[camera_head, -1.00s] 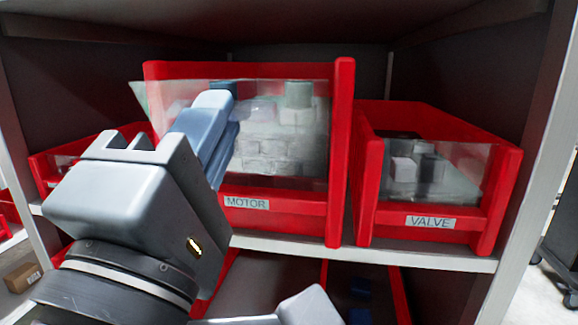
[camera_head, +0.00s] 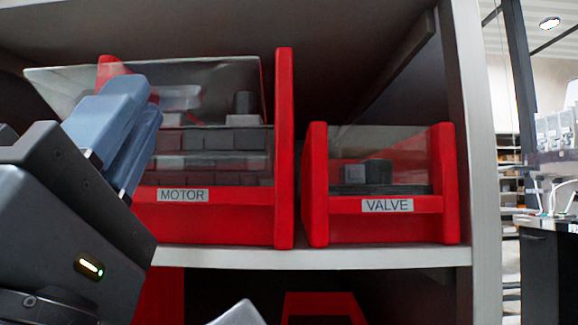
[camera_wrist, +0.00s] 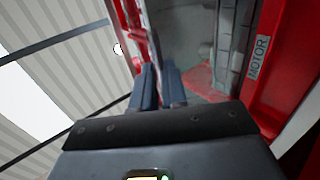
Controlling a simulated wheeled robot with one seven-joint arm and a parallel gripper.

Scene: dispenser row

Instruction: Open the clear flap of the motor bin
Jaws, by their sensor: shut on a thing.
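The red motor bin (camera_head: 283,150) stands on the shelf with its MOTOR label (camera_head: 183,195) on the front; the label also shows in the wrist view (camera_wrist: 258,57). Its clear flap (camera_head: 230,75) leans outward, its upper left corner standing out past the bin's left side. Dark blocky parts (camera_head: 215,140) show behind it. My gripper (camera_head: 133,98), with blue-grey fingers, is at the left part of the flap and shut on it. The exact grip is partly hidden by the fingers. In the wrist view the fingers (camera_wrist: 158,70) are close together beside the bin's opening.
A red valve bin (camera_head: 315,190) stands just right of the motor bin, with a narrow gap between. The white shelf edge (camera_head: 370,257) runs below both. A shelf upright (camera_head: 478,130) bounds the right side. Another red bin (camera_head: 320,305) is on the shelf below.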

